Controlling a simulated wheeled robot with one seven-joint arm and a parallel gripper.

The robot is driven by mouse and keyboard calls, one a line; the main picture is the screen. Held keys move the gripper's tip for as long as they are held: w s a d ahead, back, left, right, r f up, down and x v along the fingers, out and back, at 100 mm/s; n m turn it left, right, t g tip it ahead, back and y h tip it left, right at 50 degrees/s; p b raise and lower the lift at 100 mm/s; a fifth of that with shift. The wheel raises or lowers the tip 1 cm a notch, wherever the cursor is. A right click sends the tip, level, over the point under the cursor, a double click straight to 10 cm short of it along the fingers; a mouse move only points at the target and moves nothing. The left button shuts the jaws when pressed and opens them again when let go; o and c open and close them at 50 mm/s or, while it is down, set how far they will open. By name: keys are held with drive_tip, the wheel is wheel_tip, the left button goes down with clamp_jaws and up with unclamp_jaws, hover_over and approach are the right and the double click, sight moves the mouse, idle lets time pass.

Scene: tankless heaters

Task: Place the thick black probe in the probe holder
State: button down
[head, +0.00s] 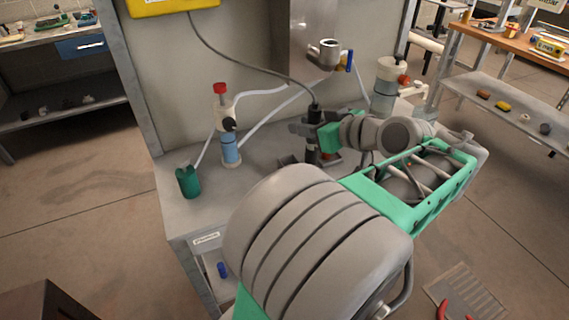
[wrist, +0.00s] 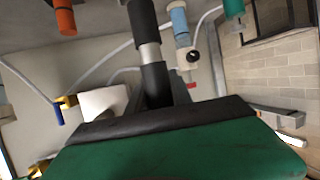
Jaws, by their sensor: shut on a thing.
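The thick black probe (head: 314,112) is upright in my gripper (head: 314,131), in front of the grey panel and above the bench top. A dark cable runs from its top to the yellow unit (head: 170,4). In the wrist view, the probe (wrist: 141,15) shows black with a silver band (wrist: 150,53), and its far part is hidden by my gripper's dark edge. A metal cup-like fitting (head: 326,53) is on the panel above and slightly right of the probe, apart from it; it looks like the probe holder, but I cannot be certain.
A blue-handled valve (head: 349,61) sits beside the cup. Another canister (head: 385,85) stands at right. White tubes cross behind the probe.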

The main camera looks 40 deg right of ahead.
drive_tip(key=shift+w+d+f, duration=0.5)
drive_tip(key=shift+w+f, duration=1.35)
drive_tip(key=shift+f, duration=0.15)
drive_tip(key=shift+w+d+f, duration=0.5)
drive_tip(key=shift+w+f, duration=1.3)
drive_tip(key=shift+f, duration=0.15)
drive_tip(key=shift+w+d+f, duration=0.5)
drive_tip(key=shift+w+f, duration=1.35)
drive_tip(key=shift+f, duration=0.15)
drive_tip(key=shift+f+b, duration=0.2)
drive_tip(key=shift+b, duration=0.15)
drive_tip(key=c, duration=1.1)
unclamp_jaws()
drive_tip(key=shift+c, duration=0.2)
drive_tip(key=shift+r, duration=0.2)
drive_tip(key=v, duration=1.2)
drive_tip(key=shift+p, duration=0.35)
